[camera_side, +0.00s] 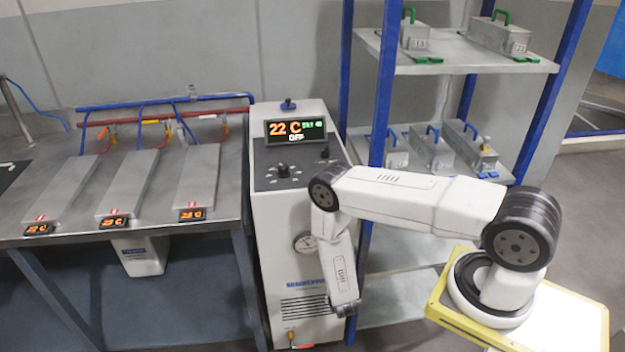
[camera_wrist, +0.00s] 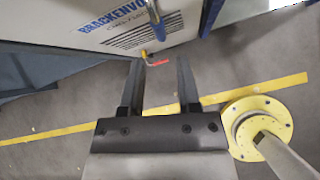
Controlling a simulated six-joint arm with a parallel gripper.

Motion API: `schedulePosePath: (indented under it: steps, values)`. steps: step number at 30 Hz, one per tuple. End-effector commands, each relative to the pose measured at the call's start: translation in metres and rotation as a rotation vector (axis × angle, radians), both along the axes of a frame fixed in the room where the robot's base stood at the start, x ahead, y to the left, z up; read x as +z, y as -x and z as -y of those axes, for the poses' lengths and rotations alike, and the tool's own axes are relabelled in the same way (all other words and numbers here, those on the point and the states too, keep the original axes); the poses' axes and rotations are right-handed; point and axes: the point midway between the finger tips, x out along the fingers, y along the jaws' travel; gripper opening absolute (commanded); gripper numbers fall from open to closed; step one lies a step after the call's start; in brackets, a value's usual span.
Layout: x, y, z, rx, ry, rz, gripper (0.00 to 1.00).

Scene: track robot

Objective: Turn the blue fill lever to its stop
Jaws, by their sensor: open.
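A small blue fitting (camera_side: 288,104) stands on top of the white chiller unit, behind its display. My gripper (camera_wrist: 160,61) is open and empty, with two dark fingers pointing toward the foot of the unit. In the side view my wrist hangs in front of the unit's front panel, well below the blue fitting. The fingers cannot be made out there.
A brass valve (camera_side: 291,337) with a red handle (camera_wrist: 157,62) sits low on the white unit (camera_side: 270,220); the handle appears between my fingertips. A steel bench (camera_side: 75,228) stands left. A blue-posted shelf (camera_side: 470,58) with metal boxes stands right, close behind my arm.

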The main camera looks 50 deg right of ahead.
Motion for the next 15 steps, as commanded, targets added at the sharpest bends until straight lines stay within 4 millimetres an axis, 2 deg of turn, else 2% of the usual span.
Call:
schedulePosePath:
  steps: [1, 3, 8, 15]
  values:
    - [0.000, -0.001, 0.000, -0.001, -0.003, 0.001, 0.23]
    - [0.000, -0.002, -0.001, -0.005, -0.014, 0.004, 0.01]
    - [-0.001, -0.010, -0.007, -0.031, -0.087, 0.025, 0.00]
    - [-0.002, -0.033, -0.026, -0.135, -0.323, 0.061, 0.00]
